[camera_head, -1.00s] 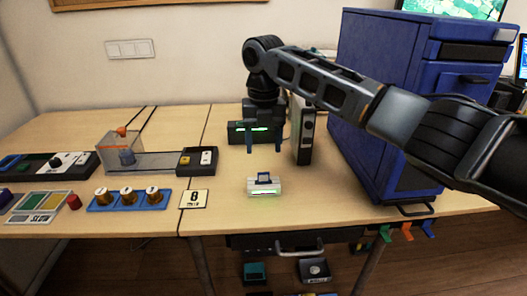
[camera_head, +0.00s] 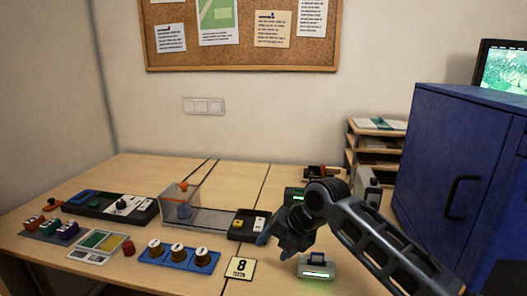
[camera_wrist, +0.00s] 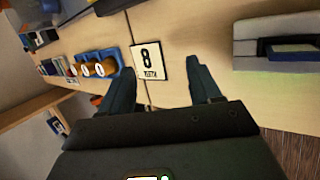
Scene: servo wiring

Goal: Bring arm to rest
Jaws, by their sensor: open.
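My gripper (camera_wrist: 160,90) is open and empty in the wrist view, its two dark fingers apart above the table. The card reading "8 TEETH" (camera_wrist: 150,60) shows beyond and between the fingers. In the head view my arm comes in from the lower right, and my gripper (camera_head: 272,238) hangs over the table beside the same card (camera_head: 240,269). A small grey device with a blue clip and a green light (camera_head: 317,268) stands on the table just right of the gripper. It also shows at the upper right of the wrist view (camera_wrist: 275,42).
A blue cabinet (camera_head: 440,170) stands on the right. A blue tray with several brass knobs (camera_head: 150,256), a clear box (camera_head: 181,208) and a black control unit (camera_head: 110,206) are on the left. A corkboard (camera_head: 245,62) hangs on the wall. The air above the left table is free.

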